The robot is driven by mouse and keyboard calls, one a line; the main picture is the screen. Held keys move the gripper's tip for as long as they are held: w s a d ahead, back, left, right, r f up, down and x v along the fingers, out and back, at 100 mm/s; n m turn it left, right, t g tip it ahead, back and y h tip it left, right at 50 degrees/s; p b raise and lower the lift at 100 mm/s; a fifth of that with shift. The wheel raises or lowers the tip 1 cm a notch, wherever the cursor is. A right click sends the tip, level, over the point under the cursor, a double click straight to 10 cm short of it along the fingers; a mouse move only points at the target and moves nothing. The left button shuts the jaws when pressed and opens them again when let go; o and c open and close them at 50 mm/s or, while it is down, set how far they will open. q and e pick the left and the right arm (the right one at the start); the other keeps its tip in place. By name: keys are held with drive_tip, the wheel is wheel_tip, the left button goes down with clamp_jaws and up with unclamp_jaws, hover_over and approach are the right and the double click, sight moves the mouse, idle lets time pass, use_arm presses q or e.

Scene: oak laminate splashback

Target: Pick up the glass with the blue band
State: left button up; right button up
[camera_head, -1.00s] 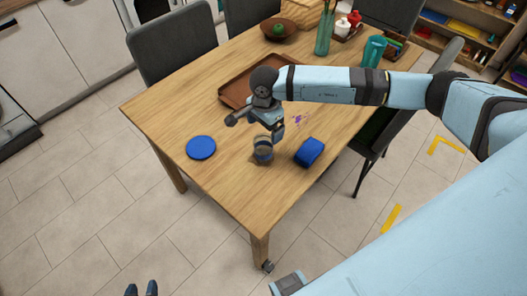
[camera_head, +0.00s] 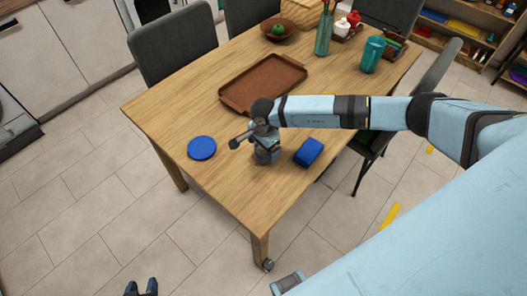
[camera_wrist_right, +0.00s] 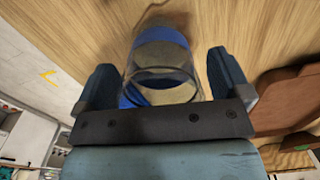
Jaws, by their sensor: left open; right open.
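The glass with the blue band (camera_head: 266,158) stands on the wooden table near its front corner, partly hidden by my right gripper (camera_head: 265,148). In the right wrist view the clear glass (camera_wrist_right: 163,62) with its blue band lies between the two open fingers of the right gripper (camera_wrist_right: 162,68). A gap shows on each side, and the fingers are not closed on it. My left gripper (camera_head: 141,287) is at the bottom edge of the head view, open and empty, over the floor away from the table.
A blue round disc (camera_head: 202,148) lies left of the glass and a blue block (camera_head: 309,152) lies right of it. A brown tray (camera_head: 262,82) is behind. A teal cup (camera_head: 372,55), a green vase (camera_head: 324,35) and a bowl (camera_head: 279,28) stand farther back. Chairs surround the table.

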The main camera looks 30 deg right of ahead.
drive_tip(key=c, duration=1.1)
drive_tip(key=shift+o, duration=0.2)
drive_tip(key=shift+r, duration=0.1)
